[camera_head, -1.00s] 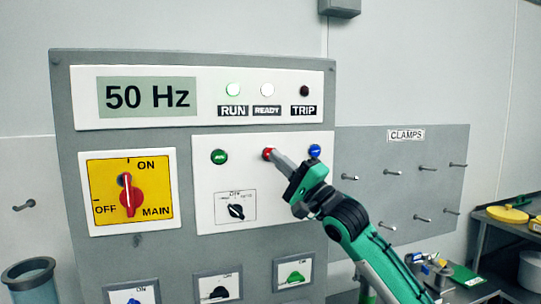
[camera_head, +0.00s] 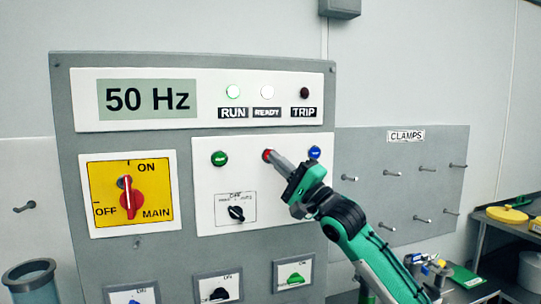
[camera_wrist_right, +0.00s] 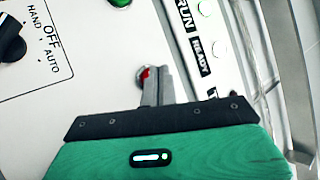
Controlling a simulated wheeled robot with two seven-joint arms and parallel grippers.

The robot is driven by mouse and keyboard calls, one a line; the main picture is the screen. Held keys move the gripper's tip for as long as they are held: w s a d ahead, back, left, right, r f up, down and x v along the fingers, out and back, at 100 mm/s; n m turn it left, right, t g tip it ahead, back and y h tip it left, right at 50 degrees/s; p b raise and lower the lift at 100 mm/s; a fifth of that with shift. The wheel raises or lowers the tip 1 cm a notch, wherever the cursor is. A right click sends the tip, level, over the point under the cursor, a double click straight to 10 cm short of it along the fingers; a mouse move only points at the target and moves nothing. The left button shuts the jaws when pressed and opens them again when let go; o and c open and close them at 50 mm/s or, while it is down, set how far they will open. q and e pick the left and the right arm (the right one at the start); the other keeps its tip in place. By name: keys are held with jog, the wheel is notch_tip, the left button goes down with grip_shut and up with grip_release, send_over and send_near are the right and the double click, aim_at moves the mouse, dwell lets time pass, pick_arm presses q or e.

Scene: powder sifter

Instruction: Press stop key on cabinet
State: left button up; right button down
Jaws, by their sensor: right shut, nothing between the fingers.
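The cabinet (camera_head: 70,200) stands upright ahead with its control panel. The red stop key (camera_head: 267,155) sits between a green key (camera_head: 219,158) and a blue key (camera_head: 314,152). My right gripper (camera_head: 275,159) is shut and empty, its fingertips at the red key, partly covering it. In the right wrist view the closed fingers (camera_wrist_right: 158,75) overlap the red key (camera_wrist_right: 146,75); I cannot tell how far it is pressed. The display (camera_head: 148,98) reads 50 Hz. My left gripper is not in view.
A yellow main switch (camera_head: 158,212) with a red handle and a small black selector (camera_head: 236,213) are on the panel. A clamp board (camera_head: 390,180) with several pegs is at right. A bench with a yellow lid (camera_head: 506,214) stands far right.

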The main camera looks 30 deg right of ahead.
jog(key=shift+w+d, duration=0.15)
jog(key=shift+w, duration=0.25)
dwell(0.7)
jog(key=shift+s, duration=0.1)
jog(key=shift+s+a, duration=0.2)
jog(key=shift+s, duration=0.45)
jog(key=shift+s, duration=0.15)
jog(key=shift+s+a+b, duration=0.1)
jog(key=shift+s+a, duration=0.1)
jog(key=shift+s, duration=0.55)
jog(key=shift+s+a+b, duration=0.15)
jog(key=shift+s+a, duration=0.05)
jog(key=shift+s, duration=0.6)
jog(key=shift+s+a+b, duration=0.1)
jog(key=shift+s+a, duration=0.1)
jog(key=shift+s, duration=0.55)
